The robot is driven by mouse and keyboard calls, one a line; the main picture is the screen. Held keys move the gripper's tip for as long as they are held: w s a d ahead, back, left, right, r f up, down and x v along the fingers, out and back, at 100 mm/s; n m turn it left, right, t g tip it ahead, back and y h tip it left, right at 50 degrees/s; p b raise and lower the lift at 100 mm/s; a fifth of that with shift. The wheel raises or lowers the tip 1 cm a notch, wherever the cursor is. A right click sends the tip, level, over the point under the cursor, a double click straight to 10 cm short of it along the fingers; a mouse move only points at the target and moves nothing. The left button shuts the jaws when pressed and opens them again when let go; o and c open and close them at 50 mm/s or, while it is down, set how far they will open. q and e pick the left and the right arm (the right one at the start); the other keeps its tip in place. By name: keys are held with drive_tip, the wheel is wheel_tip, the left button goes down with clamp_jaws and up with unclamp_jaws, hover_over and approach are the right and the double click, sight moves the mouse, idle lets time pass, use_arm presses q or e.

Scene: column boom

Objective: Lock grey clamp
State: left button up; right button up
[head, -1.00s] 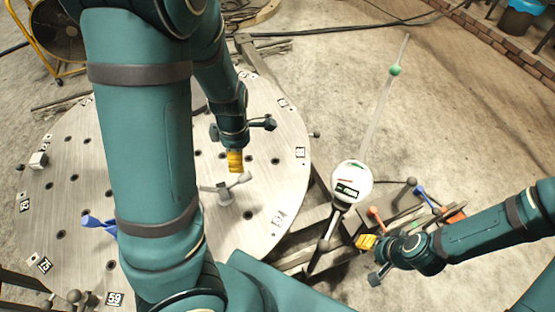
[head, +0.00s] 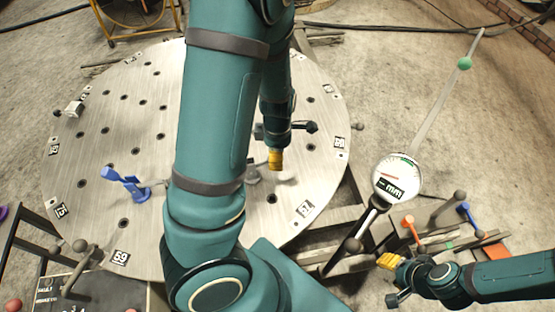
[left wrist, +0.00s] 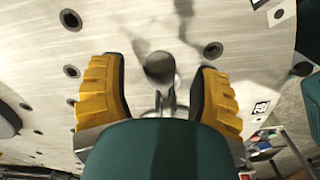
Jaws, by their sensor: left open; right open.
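The grey clamp (head: 254,174) stands on the round metal table (head: 318,100), largely hidden behind my left arm in the head view. In the left wrist view a rounded dark grey knob of it (left wrist: 160,67) lies between the two yellow fingers. My left gripper (head: 275,159) points down right beside the clamp. In the left wrist view its fingers (left wrist: 160,92) are wide apart on either side of the knob, with no clear contact. My right gripper (head: 388,261) is open and empty, right of the table near the dial gauge.
A blue clamp (head: 128,184) stands on the table's left part, and a small pale block (head: 74,108) sits at its left edge. A dial gauge (head: 397,178) on a rod rises right of the table. Coloured-handled tools (head: 465,212) lie near my right arm.

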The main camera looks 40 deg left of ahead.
use_arm(q)
drive_tip(key=shift+f, duration=0.65)
clamp_jaws()
